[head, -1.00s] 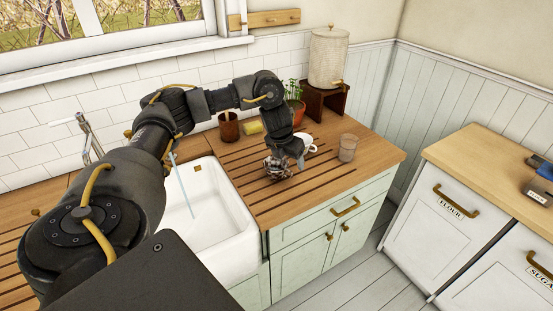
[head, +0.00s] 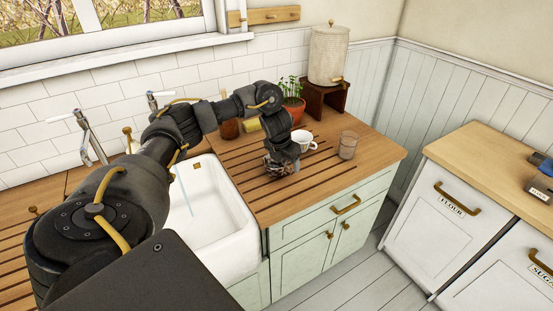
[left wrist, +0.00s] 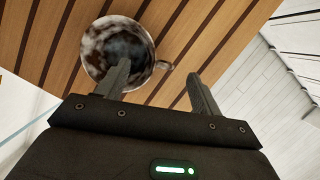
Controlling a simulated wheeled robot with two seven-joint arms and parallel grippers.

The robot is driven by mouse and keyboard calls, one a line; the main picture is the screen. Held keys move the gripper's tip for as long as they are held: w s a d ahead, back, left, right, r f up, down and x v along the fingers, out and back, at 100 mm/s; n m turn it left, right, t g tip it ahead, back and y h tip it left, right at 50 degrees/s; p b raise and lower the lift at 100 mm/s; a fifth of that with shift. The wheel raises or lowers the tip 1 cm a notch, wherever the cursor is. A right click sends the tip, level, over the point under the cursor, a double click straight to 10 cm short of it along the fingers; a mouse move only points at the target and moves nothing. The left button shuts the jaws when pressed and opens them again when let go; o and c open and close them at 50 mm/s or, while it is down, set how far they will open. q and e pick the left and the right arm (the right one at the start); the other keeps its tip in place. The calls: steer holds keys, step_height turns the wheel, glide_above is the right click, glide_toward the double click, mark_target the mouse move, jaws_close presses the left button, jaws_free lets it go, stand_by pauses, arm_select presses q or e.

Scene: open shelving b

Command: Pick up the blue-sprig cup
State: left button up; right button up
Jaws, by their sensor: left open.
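A brown-and-white marbled cup (left wrist: 93,62) stands on the grooved wooden counter under my left gripper. In the head view the marbled cup (head: 273,170) is partly hidden by the gripper. My left gripper (left wrist: 158,75) is open; one finger overlaps the cup's mouth and the other is outside it, with the handle side between them. In the head view my left gripper (head: 282,162) points down. A white cup (head: 303,140) with a handle stands just right of and behind my gripper; no blue sprig can be made out on it. My right gripper is not in view.
A clear glass (head: 348,146) stands right of the white cup. A potted plant (head: 293,104), a brown tumbler (head: 229,128), a yellow sponge (head: 251,124) and a dispenser on a stand (head: 329,55) are behind. The white sink (head: 215,225) is left. The counter's front right is clear.

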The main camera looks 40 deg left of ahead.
arm_select(q)
steer(key=p+x, duration=0.1)
steer(key=x, duration=0.3)
steer(key=shift+w, duration=0.15)
steer(key=c, duration=1.3)
